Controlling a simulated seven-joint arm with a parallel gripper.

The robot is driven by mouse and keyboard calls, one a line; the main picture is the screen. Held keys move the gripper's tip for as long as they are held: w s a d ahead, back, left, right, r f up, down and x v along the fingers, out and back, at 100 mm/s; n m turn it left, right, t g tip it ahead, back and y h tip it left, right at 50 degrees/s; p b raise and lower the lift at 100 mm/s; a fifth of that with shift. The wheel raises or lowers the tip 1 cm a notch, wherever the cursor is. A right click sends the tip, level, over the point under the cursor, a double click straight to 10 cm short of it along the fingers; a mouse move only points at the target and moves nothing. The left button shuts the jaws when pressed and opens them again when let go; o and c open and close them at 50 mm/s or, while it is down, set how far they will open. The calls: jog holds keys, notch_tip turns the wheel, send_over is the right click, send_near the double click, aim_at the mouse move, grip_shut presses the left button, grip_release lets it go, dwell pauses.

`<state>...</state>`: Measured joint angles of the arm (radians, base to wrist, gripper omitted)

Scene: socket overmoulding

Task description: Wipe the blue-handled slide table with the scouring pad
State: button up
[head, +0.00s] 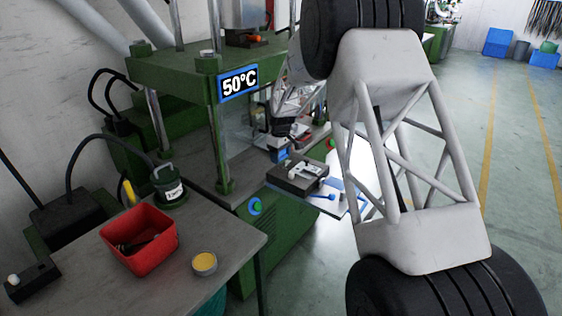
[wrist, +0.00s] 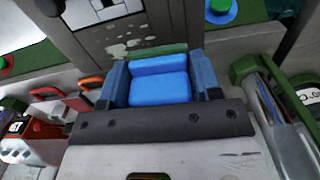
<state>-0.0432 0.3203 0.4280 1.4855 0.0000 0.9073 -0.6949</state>
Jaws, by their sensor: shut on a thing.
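My gripper (wrist: 160,88) is shut on the scouring pad, a blue block (wrist: 160,86) with a green far edge, held between its two blue fingers. In the head view my gripper (head: 285,138) hangs beside the green press, and a small blue patch shows below it. The slide table (head: 338,207) is a pale plate with a blue handle (head: 322,196), carrying a dark block with a silvery insert. In the wrist view a dark surface (wrist: 110,40) with pale splotches lies just beyond the pad. I cannot tell whether the pad touches it.
The green press (head: 230,120) with its 50°C sign stands behind and left of the slide table. A grey bench at lower left holds a red bin (head: 140,240) and a yellow-topped tin (head: 204,263). Red-handled tools (wrist: 50,93) show left in the wrist view. The right floor is clear.

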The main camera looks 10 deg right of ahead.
jog(key=shift+r, duration=2)
jog(key=shift+f, duration=0.15)
jog(key=shift+f, duration=0.15)
